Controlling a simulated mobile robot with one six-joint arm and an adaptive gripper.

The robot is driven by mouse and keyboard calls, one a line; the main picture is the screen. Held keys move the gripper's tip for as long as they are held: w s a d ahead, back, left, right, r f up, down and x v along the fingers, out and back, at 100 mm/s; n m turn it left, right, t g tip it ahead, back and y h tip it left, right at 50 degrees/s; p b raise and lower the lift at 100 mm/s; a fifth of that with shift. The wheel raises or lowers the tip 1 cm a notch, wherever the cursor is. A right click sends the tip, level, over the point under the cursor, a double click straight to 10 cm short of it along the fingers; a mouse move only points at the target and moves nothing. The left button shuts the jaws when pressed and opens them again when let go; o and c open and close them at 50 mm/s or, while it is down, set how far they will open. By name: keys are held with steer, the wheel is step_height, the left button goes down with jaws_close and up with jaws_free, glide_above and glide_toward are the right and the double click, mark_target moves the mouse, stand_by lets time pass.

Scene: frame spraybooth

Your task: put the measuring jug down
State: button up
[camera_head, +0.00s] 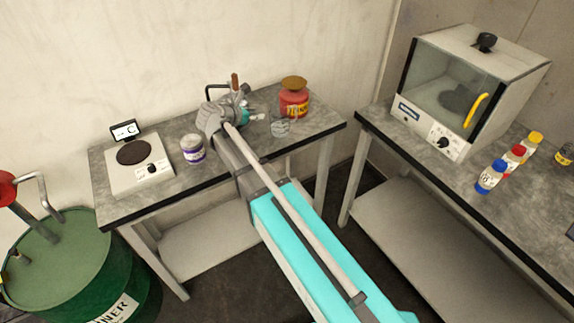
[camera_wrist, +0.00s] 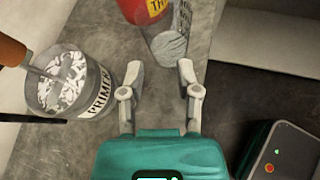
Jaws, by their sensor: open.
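The measuring jug (camera_head: 281,128) is a small clear vessel standing on the left table, just in front of the red can. It also shows in the wrist view (camera_wrist: 170,44), at the top, just past my fingertips. My gripper (camera_head: 256,116) is over the same table, to the left of the jug. In the wrist view my gripper (camera_wrist: 160,72) has its two fingers spread apart with bare tabletop between them, and it holds nothing. The jug looks apart from both fingers.
A red thinner can (camera_head: 293,103) stands behind the jug. A primer tin (camera_wrist: 80,88) with an orange-handled tool in it is left of my fingers. A white can (camera_head: 193,149) and a scale (camera_head: 141,167) are farther left. The table's front edge (camera_head: 325,132) is close.

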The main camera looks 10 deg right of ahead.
steer(key=s+d+f+m+g+y, duration=0.2)
steer(key=s+f+m+y, duration=0.1)
steer(key=s+m, duration=0.5)
steer(key=s+d+f+m+g+y, duration=0.3)
steer(key=s+m, duration=0.5)
steer(key=s+d+f+m+g+y, duration=0.2)
steer(key=s+d+f+m+y, duration=0.1)
steer(key=s+m, duration=0.4)
steer(key=shift+s+f+m+g+y, duration=0.3)
steer(key=shift+s+f+m+y, duration=0.1)
steer(key=shift+f+m+y, duration=0.15)
steer(key=shift+r, duration=0.1)
